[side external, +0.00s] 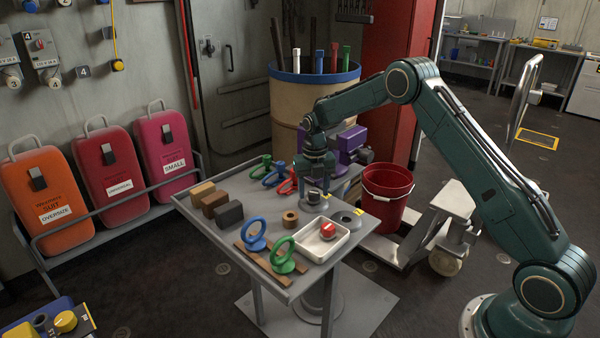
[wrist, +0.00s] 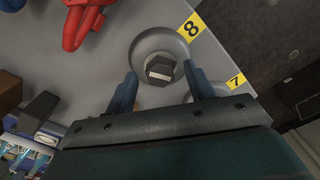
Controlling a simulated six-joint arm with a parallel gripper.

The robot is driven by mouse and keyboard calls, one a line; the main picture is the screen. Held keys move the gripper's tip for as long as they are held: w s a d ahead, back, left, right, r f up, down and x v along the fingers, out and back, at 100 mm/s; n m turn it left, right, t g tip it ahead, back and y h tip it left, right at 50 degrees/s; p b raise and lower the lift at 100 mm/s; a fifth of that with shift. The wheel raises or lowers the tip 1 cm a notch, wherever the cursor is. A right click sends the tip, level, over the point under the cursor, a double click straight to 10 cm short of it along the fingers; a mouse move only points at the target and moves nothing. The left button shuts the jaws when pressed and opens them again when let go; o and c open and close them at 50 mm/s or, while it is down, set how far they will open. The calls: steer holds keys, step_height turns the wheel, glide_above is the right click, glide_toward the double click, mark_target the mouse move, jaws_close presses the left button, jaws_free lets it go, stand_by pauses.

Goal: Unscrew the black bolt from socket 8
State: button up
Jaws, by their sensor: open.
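The black bolt (wrist: 160,70) sits in socket 8 (wrist: 145,45), a round grey collar on the table next to a yellow label marked 8 (wrist: 191,28). Its dark hexagonal head shows between my fingers. My gripper (wrist: 160,74) is open, with one finger on each side of the bolt head and a visible gap to it. In the side external view my gripper (side external: 315,186) points straight down over socket 8 (side external: 313,206), and the bolt head shows small and dark below it.
Socket 7 (side external: 345,219) is close on the right, with a dark hole. A white tray (side external: 343,245) holds a red-topped piece (side external: 328,230). A red bucket (side external: 387,205) is beyond the table.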

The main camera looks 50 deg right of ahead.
mark_target(314, 192)
steer(key=shift+r, duration=1.8)
steer(key=m, duration=0.5)
steer(key=shift+m, duration=0.4)
steer(key=m, duration=1.7)
steer(key=shift+m, duration=0.4)
steer(key=shift+m, duration=0.4)
